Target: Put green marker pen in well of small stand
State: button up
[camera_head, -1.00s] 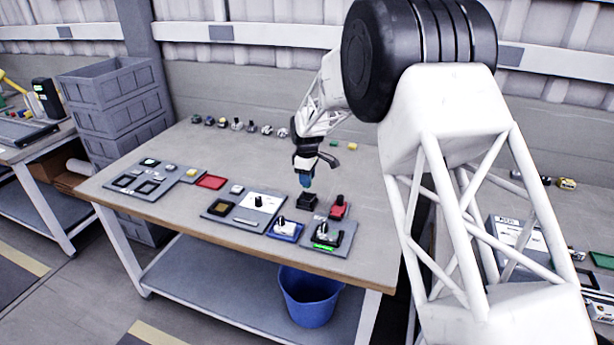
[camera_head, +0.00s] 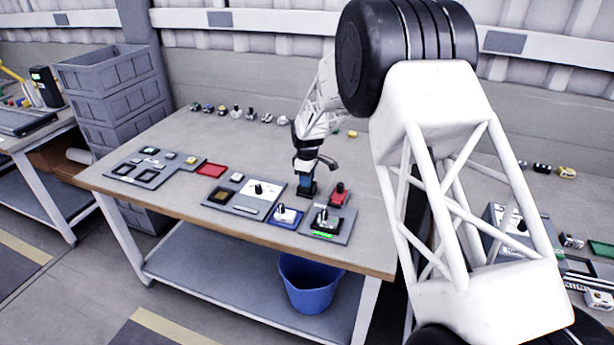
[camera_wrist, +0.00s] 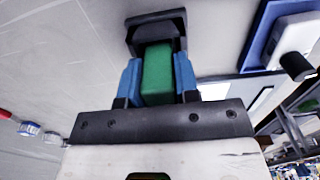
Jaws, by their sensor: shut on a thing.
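My gripper (camera_head: 306,179) points down over the small black stand (camera_head: 307,192) at the front right of the table. In the wrist view its two blue fingers (camera_wrist: 158,72) are shut on the green marker pen (camera_wrist: 157,82), one on each side. The stand (camera_wrist: 157,22) shows just beyond the fingertips, and the pen's far end meets its opening. I cannot tell how deep the pen sits in the well. In the head view the pen is hidden by my gripper.
A red block with a black knob (camera_head: 339,195) stands close to the right of the stand. A blue tray (camera_head: 286,217) and a grey board with a green-lit device (camera_head: 325,226) lie in front. A red tray (camera_head: 212,170) lies left.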

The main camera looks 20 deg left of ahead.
dwell(0.3)
jog(key=o, duration=1)
jog(key=shift+r, duration=0.1)
jog(key=shift+r, duration=3.75)
notch_tip(320, 180, up, 5)
